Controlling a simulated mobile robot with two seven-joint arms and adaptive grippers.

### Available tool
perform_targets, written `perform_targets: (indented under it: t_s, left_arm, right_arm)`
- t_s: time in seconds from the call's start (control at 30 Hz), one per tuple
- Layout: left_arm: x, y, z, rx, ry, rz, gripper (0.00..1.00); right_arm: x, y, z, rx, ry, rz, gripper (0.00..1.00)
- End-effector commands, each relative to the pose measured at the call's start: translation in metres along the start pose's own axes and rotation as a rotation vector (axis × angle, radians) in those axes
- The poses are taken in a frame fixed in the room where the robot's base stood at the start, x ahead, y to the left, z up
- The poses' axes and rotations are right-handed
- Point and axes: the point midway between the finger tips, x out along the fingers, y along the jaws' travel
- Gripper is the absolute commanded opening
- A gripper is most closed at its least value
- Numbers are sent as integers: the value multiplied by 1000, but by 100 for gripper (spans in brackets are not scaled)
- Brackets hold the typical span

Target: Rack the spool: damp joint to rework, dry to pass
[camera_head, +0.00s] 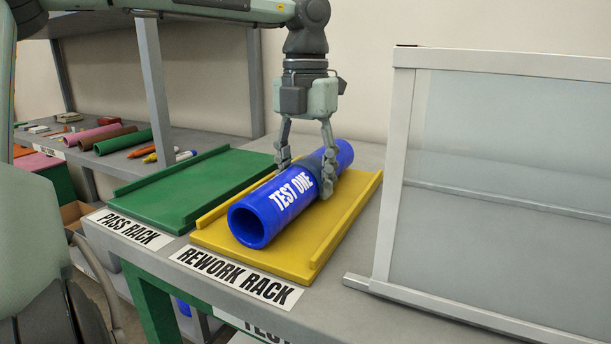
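The spool (264,213) is a thick blue pipe marked "TEST ONE". It lies on its side on the yellow rework rack (325,228), its open end facing the front left. A darker band crosses it near the middle, partly hidden by a finger; I cannot tell whether the joint is damp. My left gripper (306,168) points down over the spool, one finger at each side of it, and looks shut on it; the far contact is hidden. The green pass rack (165,196) to the left is empty. My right gripper is not in view.
A framed clear panel (510,190) stands close on the right. A grey shelf (85,153) at the left holds green, brown and pink pipes and markers. Labels for the pass rack (129,229) and rework rack (236,276) lie along the bench's front edge.

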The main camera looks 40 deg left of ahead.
Motion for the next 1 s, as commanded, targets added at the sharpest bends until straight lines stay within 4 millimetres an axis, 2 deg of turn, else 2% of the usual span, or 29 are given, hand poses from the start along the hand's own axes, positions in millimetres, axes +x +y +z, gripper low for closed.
perform_targets:
  t_s: [0.07, 0.1, 0.27, 0.53, 0.67, 0.77, 1.0]
  left_arm:
    - [0, 0, 0, 0, -1, 0, 11]
    - [0, 0, 0, 0, -1, 0, 57]
    - [0, 0, 0, 0, -1, 0, 77]
    - [0, 0, 0, 0, 1, 0, 77]
    - [-7, 0, 0, -1, -1, 0, 77]
    - [-22, 0, 1, 0, -4, 2, 77]
    - [-74, 0, 1, -2, -4, 1, 77]
  right_arm:
    - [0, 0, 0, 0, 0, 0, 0]
    - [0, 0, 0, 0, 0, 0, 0]
    - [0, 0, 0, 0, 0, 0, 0]
    - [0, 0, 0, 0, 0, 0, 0]
    - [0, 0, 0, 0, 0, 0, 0]
    - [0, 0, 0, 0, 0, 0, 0]
    - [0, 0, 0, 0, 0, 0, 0]
